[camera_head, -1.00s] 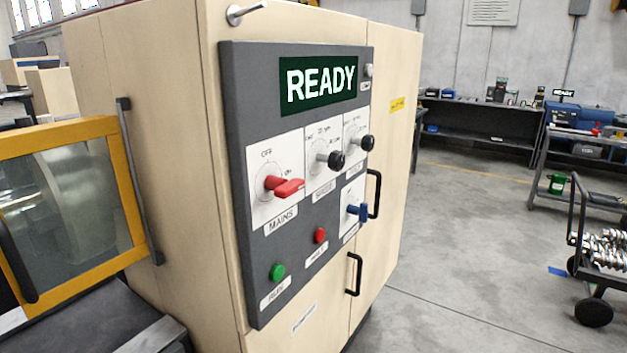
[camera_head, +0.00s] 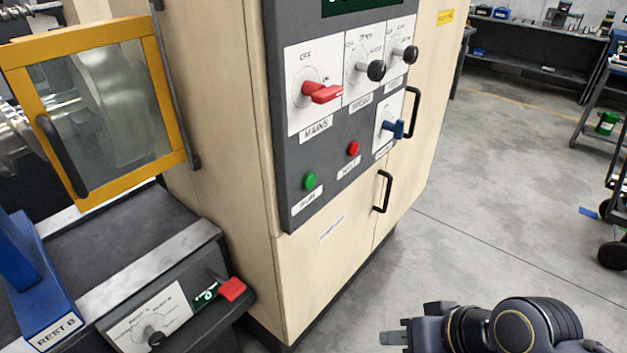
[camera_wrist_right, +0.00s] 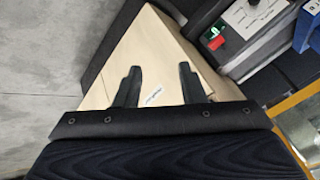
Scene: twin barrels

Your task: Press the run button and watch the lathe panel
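The green run button (camera_head: 310,181) sits low on the left of the grey lathe panel (camera_head: 262,100), above a small white label. A red button (camera_head: 353,149) is to its right. The red mains handle (camera_head: 322,92) points toward ON. The panel's display (camera_head: 350,5) is cut off by the top edge, so its text is not readable. My right gripper (camera_head: 395,332) is low in the head view, right of and below the panel, apart from it. In the right wrist view my right gripper (camera_wrist_right: 158,85) has its two fingers spread with nothing between them. My left gripper is not seen.
The cream cabinet (camera_head: 310,270) carries the panel and has black door handles (camera_head: 383,190). A yellow-framed guard (camera_head: 100,40) and a tailstock control box (camera_head: 165,310) stand at left. Grey floor (camera_head: 480,250) is free at right.

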